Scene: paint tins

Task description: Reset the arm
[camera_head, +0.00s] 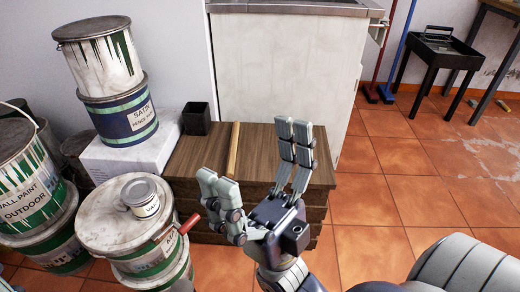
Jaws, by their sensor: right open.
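My right gripper (250,152) is open and empty, with its fingers spread wide and pointing up and away. It hangs in front of the low wooden crate (320,176) and covers part of its top and front. My right arm comes in from the bottom right. My left gripper is not in view.
Stacked paint tins (117,116) fill the left side.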

